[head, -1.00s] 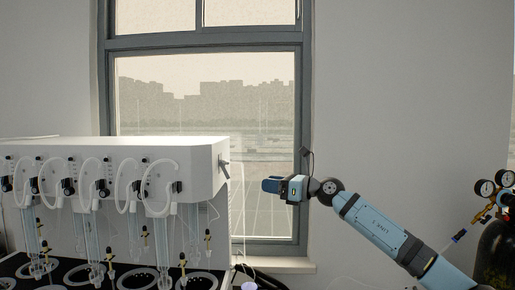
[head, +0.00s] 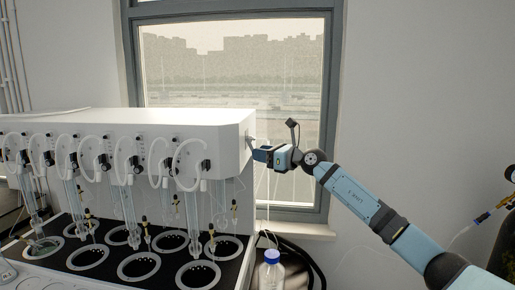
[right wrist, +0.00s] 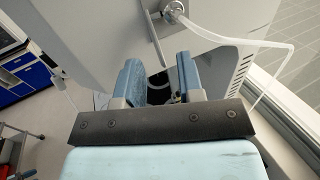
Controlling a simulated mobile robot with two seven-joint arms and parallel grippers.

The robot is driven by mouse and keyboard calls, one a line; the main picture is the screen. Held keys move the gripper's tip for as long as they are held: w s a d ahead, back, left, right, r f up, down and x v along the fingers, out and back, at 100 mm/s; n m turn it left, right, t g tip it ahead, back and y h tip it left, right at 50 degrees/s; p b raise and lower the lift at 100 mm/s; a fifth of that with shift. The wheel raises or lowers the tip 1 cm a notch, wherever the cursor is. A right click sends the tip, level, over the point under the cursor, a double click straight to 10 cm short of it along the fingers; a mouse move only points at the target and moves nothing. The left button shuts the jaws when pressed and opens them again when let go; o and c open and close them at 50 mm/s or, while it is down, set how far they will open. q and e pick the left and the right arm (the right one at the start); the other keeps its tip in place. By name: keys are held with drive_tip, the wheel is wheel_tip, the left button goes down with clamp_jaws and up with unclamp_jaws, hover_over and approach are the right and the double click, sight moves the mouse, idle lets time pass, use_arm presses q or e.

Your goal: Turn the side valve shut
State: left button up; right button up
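The side valve sits on the right end wall of the white distiller (head: 205,128). In the right wrist view it shows as a metal fitting (right wrist: 175,12) with a flat grey lever (right wrist: 155,36) pointing down the picture, and a clear hose runs off to the right. In the head view the valve (head: 250,143) is small and partly hidden by my gripper. My right gripper (right wrist: 159,72) is open and empty, its two blue fingers apart. The lever's lower end lines up with the gap between them; I cannot tell whether it is inside. My left gripper is not in view.
A window (head: 235,75) is behind and right of the distiller. A blue-capped bottle (head: 271,272) stands below my right gripper. Glass tubes and clear hoses line the distiller's front, above a black panel with round openings (head: 140,267). A gas regulator (head: 509,196) is at far right.

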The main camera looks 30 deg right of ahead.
drive_tip(key=shift+x, duration=1)
clamp_jaws()
drive_tip(key=b, duration=0.1)
drive_tip(key=t+b, duration=0.1)
drive_tip(key=b, duration=0.1)
drive_tip(key=shift+w+a+f+y, duration=0.15)
drive_tip(key=shift+a+f+y, duration=0.05)
drive_tip(key=shift+f+y, duration=0.1)
